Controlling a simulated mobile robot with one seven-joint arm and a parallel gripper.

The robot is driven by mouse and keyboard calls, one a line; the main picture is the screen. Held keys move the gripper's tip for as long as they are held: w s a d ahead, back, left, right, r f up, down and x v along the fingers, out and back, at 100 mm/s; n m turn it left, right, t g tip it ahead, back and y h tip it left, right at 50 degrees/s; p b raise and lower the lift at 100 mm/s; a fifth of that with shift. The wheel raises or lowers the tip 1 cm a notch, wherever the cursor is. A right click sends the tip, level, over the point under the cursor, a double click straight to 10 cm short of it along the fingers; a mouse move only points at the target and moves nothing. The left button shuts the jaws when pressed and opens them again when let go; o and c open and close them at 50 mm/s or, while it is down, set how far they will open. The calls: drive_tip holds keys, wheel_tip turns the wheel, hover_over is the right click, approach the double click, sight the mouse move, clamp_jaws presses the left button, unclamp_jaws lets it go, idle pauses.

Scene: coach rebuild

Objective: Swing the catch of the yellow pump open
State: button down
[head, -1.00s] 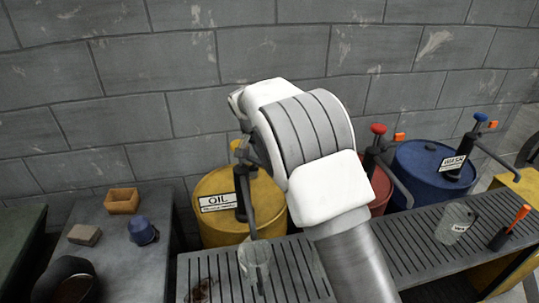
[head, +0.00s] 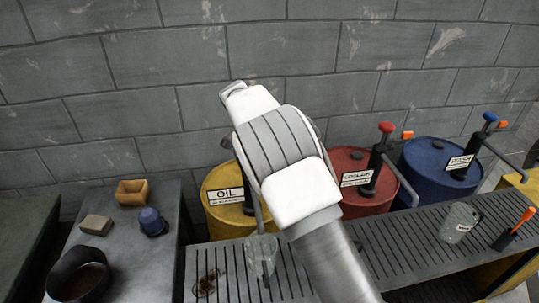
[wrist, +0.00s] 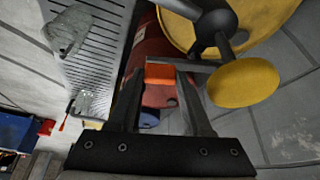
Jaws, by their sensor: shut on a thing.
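The yellow drum (head: 222,218) with the OIL label stands against the wall in the head view, partly behind my arm. Its pump is mostly hidden there by my arm. In the wrist view the pump's round yellow knob (wrist: 243,82) and dark stem (wrist: 212,25) are close, to the right of and above my fingers. The orange catch (wrist: 160,74) lies between the fingertips of my gripper (wrist: 162,82), and the gripper is shut on it. My gripper is hidden behind my own arm in the head view.
A red drum (head: 366,202) and a blue drum (head: 430,180), each with a pump, stand to the right.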

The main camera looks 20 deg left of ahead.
drive_tip(key=shift+s+f, duration=0.1)
drive_tip(key=shift+c, duration=1.6)
unclamp_jaws()
